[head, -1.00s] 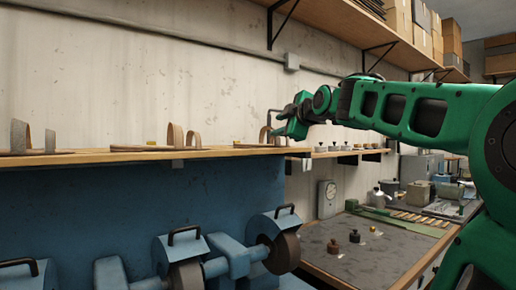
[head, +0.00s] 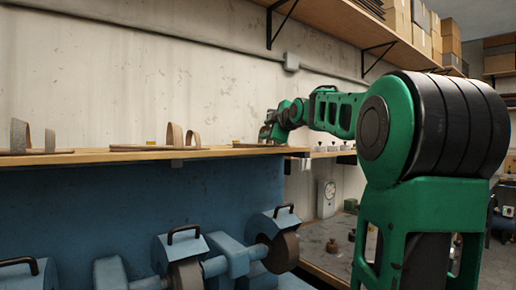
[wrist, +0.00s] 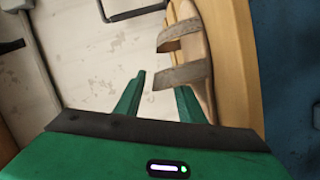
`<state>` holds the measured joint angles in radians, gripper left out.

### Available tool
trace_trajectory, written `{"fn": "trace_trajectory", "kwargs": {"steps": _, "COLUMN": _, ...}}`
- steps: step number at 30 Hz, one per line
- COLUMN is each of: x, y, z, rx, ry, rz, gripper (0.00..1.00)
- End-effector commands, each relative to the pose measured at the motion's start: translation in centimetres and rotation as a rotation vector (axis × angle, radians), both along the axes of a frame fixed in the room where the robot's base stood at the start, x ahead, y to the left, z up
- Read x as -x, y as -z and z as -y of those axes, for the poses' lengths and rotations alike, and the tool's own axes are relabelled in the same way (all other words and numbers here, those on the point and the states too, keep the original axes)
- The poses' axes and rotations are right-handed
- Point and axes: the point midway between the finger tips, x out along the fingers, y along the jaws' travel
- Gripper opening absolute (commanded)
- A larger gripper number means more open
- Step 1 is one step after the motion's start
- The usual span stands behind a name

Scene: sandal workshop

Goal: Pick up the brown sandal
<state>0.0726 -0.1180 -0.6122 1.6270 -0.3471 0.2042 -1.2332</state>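A brown sandal with two straps (wrist: 185,75) lies on the wooden shelf in the wrist view, just beyond my fingertips. In the head view its sole (head: 258,146) shows at the shelf's right part, with its straps largely hidden by my gripper (head: 268,131). My gripper is open; its two green fingers (wrist: 160,82) stand apart in the wrist view. The near strap crosses in front of the right fingertip; I cannot tell whether they touch. Another brown sandal (head: 174,136) and a greyer sandal (head: 50,141) sit farther left on the shelf.
The wooden shelf (head: 110,156) runs along the wall, with a small yellow item (head: 149,143) on it. Below are blue grinding machines (head: 226,255). A workbench (head: 320,245) with a dial scale (head: 326,198) stands at right. Boxes (head: 425,35) fill the upper shelf.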

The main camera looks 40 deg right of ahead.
Motion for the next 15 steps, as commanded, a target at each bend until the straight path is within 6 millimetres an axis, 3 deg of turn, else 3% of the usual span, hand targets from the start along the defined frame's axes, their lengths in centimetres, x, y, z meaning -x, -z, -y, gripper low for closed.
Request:
{"fn": "trace_trajectory", "kwargs": {"steps": 7, "x": -0.09, "y": -0.02, "z": 0.03, "rx": -0.001, "ry": 0.001, "rz": 0.001, "gripper": 0.36}}
{"fn": "trace_trajectory", "kwargs": {"steps": 12, "x": -0.09, "y": -0.03, "z": 0.01, "rx": -0.001, "ry": 0.001, "rz": 0.001, "gripper": 0.0}}
{"fn": "trace_trajectory", "kwargs": {"steps": 15, "x": -0.08, "y": -0.11, "z": 0.0, "rx": 0.001, "ry": 0.0, "rz": 0.002, "gripper": 0.0}}
